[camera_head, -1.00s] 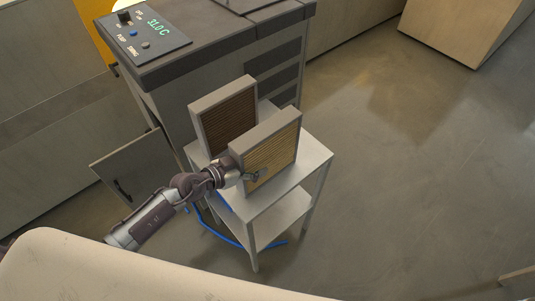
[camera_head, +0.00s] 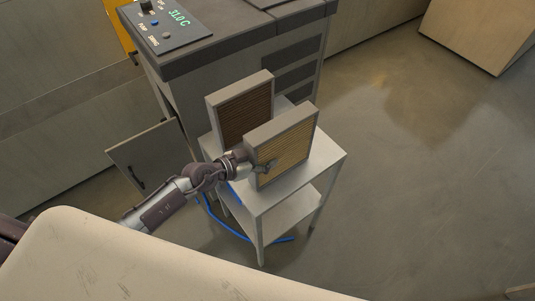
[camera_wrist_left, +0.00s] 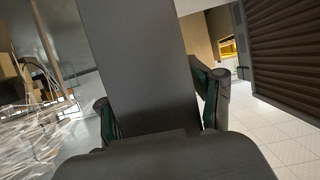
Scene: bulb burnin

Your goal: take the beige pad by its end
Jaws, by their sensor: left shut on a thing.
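The beige pad (camera_head: 287,147) is a pleated panel in a grey frame, standing upright on a small grey two-level stand (camera_head: 318,165). My left gripper (camera_head: 262,167) is shut on the pad's near left end, with a finger lying over the pleated face. In the left wrist view the grey frame end (camera_wrist_left: 145,60) of the pad lies between the two fingers (camera_wrist_left: 160,118). The pad's far face is hidden. My right gripper is not in view.
A darker brown pad (camera_head: 240,112) stands close behind the beige one; its slats show in the left wrist view (camera_wrist_left: 290,50). A grey machine (camera_head: 230,47) with a control panel stands behind. A cabinet door (camera_head: 143,158) hangs open at left. A blue hose (camera_head: 222,226) lies below.

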